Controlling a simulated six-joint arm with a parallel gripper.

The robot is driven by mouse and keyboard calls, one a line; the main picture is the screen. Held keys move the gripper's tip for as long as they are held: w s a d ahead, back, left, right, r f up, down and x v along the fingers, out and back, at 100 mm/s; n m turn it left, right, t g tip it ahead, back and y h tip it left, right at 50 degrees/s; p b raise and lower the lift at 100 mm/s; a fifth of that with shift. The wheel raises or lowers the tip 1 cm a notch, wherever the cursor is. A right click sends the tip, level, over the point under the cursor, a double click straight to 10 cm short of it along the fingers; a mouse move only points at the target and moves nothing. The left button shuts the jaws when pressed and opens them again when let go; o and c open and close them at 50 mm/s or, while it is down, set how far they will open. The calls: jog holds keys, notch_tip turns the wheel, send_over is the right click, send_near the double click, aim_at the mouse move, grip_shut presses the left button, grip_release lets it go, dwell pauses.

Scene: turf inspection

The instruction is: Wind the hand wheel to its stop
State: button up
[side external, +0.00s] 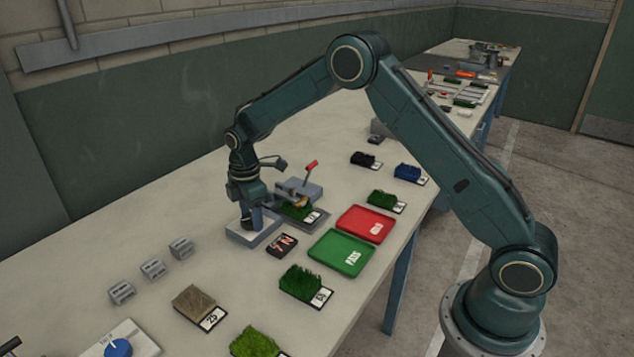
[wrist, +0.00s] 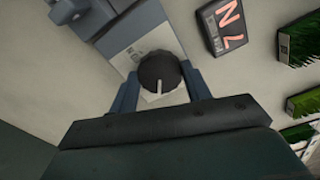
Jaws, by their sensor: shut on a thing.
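The hand wheel (wrist: 158,72) is a round black knob with a white pointer line, seen in the wrist view. Its line points toward the bottom of that picture. My gripper (wrist: 160,90) is shut on the wheel, with one finger on each side of it. In the side view my gripper (side external: 250,222) points down over the grey base plate (side external: 240,238), and the wheel itself is hidden there. A dark display (wrist: 226,27) with orange characters lies beside the wheel; it also shows in the side view (side external: 282,244).
A grey fixture with a red lever (side external: 311,167) stands just behind, with a turf sample (side external: 297,210) at it. The green PASS tray (side external: 340,254) and a red tray (side external: 365,224) lie to the right. Several turf samples and grey blocks (side external: 152,269) are around. Bare table lies left of my gripper.

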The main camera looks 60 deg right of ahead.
jog(key=m, duration=1.3)
jog(key=shift+m, duration=0.3)
jog(key=m, duration=1.2)
jog(key=shift+m, duration=0.3)
jog(key=o, duration=1)
